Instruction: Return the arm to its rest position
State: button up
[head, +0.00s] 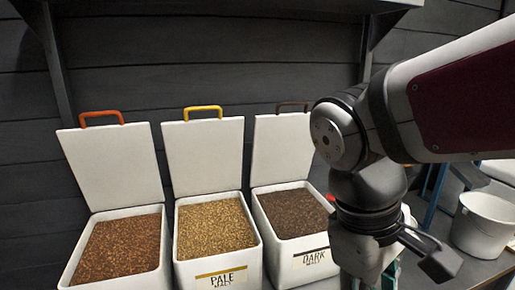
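My arm comes in from the right edge, bends at a dark joint and points down past the front of the dark malt bin (315,258). Its lower part runs out of the picture at the bottom. A dark bracket-like part sticks out to the right of my wrist. The fingers of my gripper do not show, so I cannot see whether they hold anything.
Two more open bins stand left: the pale malt bin (218,276) and a bin of reddish-brown grain (118,250). All three lids (203,155) stand raised against the dark wall. A white bucket (482,228) stands at right. My arm partly hides a small red piece (331,197).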

jog(key=s+d+f+m+t+y, duration=0.1)
jog(key=s+d+m+y, duration=0.25)
jog(key=s+m, duration=0.55)
notch_tip(320, 180, up, 26)
jog(key=s+n+t+p, duration=0.2)
jog(key=t+p, duration=0.1)
jog(key=p, duration=2.1)
jog(key=shift+d+t, duration=0.35)
jog(key=shift+t, duration=0.05)
jog(key=shift+r+h, duration=0.1)
jog(key=shift+h, duration=0.15)
